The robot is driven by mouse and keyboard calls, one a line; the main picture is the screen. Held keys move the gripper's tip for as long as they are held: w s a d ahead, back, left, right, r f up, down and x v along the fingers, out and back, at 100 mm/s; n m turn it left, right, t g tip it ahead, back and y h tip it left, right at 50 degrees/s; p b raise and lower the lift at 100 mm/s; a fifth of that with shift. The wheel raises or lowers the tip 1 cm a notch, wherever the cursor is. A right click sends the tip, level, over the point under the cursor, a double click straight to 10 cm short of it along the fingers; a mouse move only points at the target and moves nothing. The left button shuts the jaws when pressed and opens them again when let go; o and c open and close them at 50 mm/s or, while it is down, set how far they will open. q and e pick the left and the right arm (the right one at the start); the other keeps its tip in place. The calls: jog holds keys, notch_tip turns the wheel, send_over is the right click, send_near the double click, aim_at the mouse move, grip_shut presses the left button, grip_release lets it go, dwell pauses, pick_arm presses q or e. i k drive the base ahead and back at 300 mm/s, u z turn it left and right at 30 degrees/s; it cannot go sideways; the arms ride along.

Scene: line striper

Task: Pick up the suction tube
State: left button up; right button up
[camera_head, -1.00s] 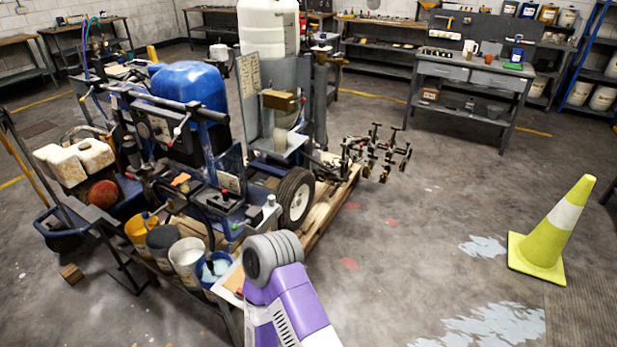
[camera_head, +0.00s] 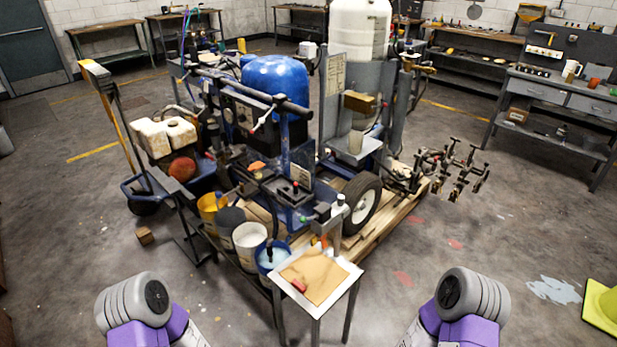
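The line striper (camera_head: 282,80) stands on a wooden pallet, with a blue rounded cover and a white tank. I cannot tell for certain which part is the suction tube. A short dark piece (camera_head: 269,251) stands in the blue bucket (camera_head: 272,266) in front of the machine, and it is too small to identify. Only grey and purple links of my two arms show at the bottom edge, one on the left and one on the right. Neither gripper shows in the picture.
A small table (camera_head: 344,277) with a tan sheet and a small red item stands in front, between my arms. Several pots line its left side, including a white one (camera_head: 248,236). A yellow cone (camera_head: 603,306) stands at the right edge. Floor is open on both sides.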

aim_at(269, 249)
jog(key=k, duration=1.3)
jog(key=u, duration=1.05)
jog(key=i, duration=1.2)
jog(key=u, duration=0.4)
jog(key=i, duration=1.5)
jog(key=z, duration=1.35)
jog(key=i, duration=0.4)
jog(key=z, duration=0.4)
